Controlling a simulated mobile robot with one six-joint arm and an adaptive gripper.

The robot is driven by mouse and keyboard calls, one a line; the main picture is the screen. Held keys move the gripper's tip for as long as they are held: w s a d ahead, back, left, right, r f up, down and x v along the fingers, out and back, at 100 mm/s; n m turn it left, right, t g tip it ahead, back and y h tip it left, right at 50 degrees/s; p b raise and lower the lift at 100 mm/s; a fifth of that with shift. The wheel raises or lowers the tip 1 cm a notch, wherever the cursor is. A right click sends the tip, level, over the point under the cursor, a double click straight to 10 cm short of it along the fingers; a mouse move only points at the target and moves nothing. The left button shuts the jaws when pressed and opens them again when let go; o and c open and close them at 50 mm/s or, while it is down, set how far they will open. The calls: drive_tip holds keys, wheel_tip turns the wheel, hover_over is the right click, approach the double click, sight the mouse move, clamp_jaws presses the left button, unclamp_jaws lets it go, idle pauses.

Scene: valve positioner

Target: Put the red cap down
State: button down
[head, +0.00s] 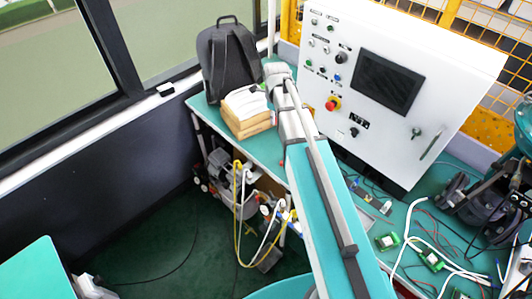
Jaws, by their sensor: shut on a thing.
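My arm reaches up from the bottom of the head view to near the paper stack and the control cabinet. I cannot make out my gripper or its fingers. I cannot make out the red cap for certain either. A valve assembly (222,175) with grey metal parts, small red spots and yellow and white hoses stands low at the left edge of the teal bench (262,150). Its details are too small to tell.
A white control cabinet (450,50) with a dark screen and a red button (333,103) stands on the bench. A dark backpack (228,60) and a paper stack (246,108) sit at the far left end. Cables and small circuit boards (432,261) lie at right.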

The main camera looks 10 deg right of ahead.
drive_tip(key=shift+a+f, duration=0.1)
drive_tip(key=shift+a, duration=0.15)
drive_tip(key=s+a+f+b, duration=0.2)
drive_tip(key=s+f+b, duration=0.1)
drive_tip(key=f+b, duration=0.3)
drive_tip(key=s+a+f+n+b, duration=0.1)
drive_tip(key=s+a+f+b, duration=0.2)
drive_tip(key=f+b, duration=0.3)
drive_tip(key=shift+s+f+n+b, duration=0.2)
drive_tip(key=shift+s+n+b, duration=0.1)
drive_tip(key=shift+s, duration=0.35)
drive_tip(key=w+d+f+b, duration=0.1)
drive_tip(key=w+f+b, duration=0.2)
drive_tip(key=w, duration=0.1)
drive_tip(key=w+d+f+b, duration=0.2)
drive_tip(key=w+f+b, duration=0.1)
drive_tip(key=w, duration=0.1)
drive_tip(key=w+d+f+b, duration=0.1)
drive_tip(key=w+f+b, duration=0.2)
drive_tip(key=w, duration=0.1)
drive_tip(key=shift+w+d, duration=0.2)
drive_tip(key=shift+w, duration=0.05)
